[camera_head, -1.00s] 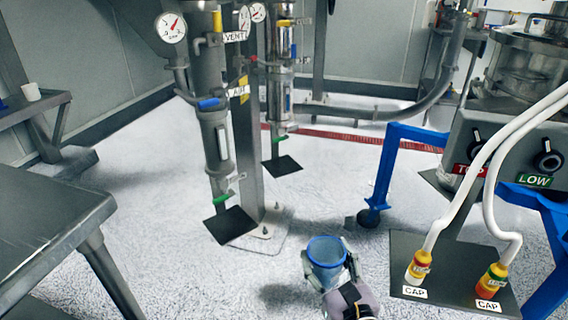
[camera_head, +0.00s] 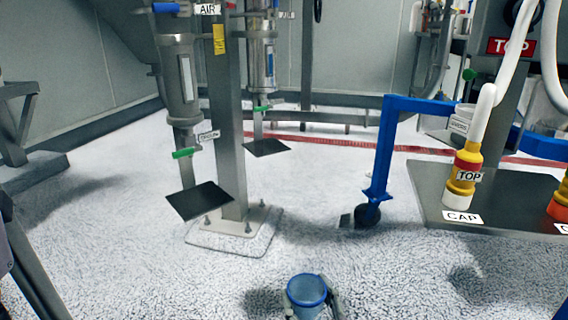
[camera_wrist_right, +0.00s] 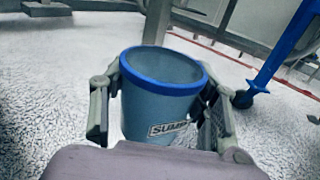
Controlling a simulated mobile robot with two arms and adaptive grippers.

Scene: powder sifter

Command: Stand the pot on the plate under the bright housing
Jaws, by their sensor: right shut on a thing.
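The pot (camera_head: 306,290) is a small grey-blue cup with a bright blue rim, at the bottom centre of the head view. In the wrist view the pot (camera_wrist_right: 160,98) is upright or nearly so, with a partly hidden label on its side. My right gripper (camera_wrist_right: 163,112) is shut on it, one finger on each side. The bright housing (camera_head: 262,55) is the shiny steel cylinder behind the post. Its small dark plate (camera_head: 266,147) is bare, ahead of the pot and slightly left. My left gripper is not in view.
A duller grey housing (camera_head: 178,85) stands nearer on the left, above a larger dark plate (camera_head: 200,201). A steel post (camera_head: 228,120) rises between them. A blue frame (camera_head: 384,150) with a wheel and a dark base with capped hoses (camera_head: 500,200) are at right. Floor between is clear.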

